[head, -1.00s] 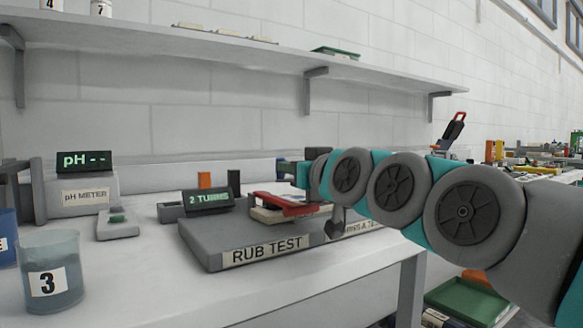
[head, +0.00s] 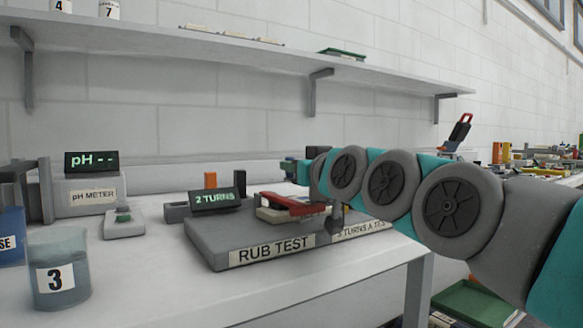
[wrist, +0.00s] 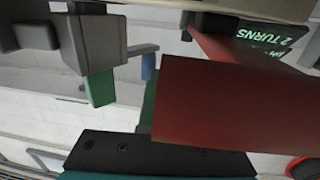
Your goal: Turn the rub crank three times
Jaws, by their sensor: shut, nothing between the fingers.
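The rub test station (head: 205,240) is a grey base on the white bench, labelled RUB TEST. Its display (head: 214,198) reads 2 TURNS. The red crank arm (head: 290,204) lies across a pale block on the base. A dark upright piece (head: 335,214) shows at its right end; I cannot tell whether it is the crank handle. My gripper (head: 293,170) is above and behind the red arm, shut and empty; its fingertips are hard to make out. In the wrist view a red bar (wrist: 235,110) crosses close in front, hiding part of my gripper.
A pH meter (head: 92,190) and a beaker marked 3 (head: 60,270) stand to the left. A wall shelf (head: 310,62) runs above. A green crate (head: 475,300) is low at the right.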

